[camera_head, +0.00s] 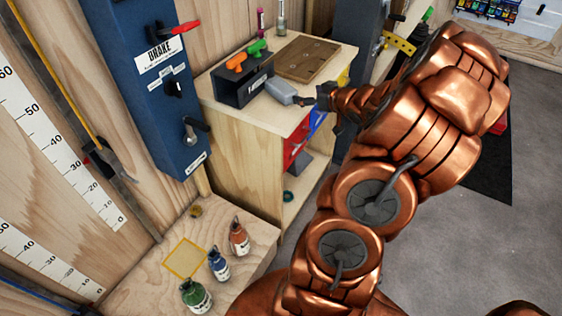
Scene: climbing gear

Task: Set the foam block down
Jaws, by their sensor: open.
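A grey block with rounded edges, which looks like the foam block (281,92), is on the wooden cabinet top (222,108), just right of a dark box. Whether its underside fully touches the top is hard to tell at this size. My gripper (303,100) is open at the right end of the block, with its dark fingers close to it. Whether the fingers touch the block cannot be seen. My copper-coloured arm comes in from the lower right and hides part of the cabinet's right side.
The dark box (240,86) carries orange and green handles. A brown board (307,59) lies behind the block. A blue brake panel (158,90) hangs on the left wall. Green (195,296), blue (219,265) and orange (239,237) bottles stand on the lower bench beside a yellow-outlined square (185,258).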

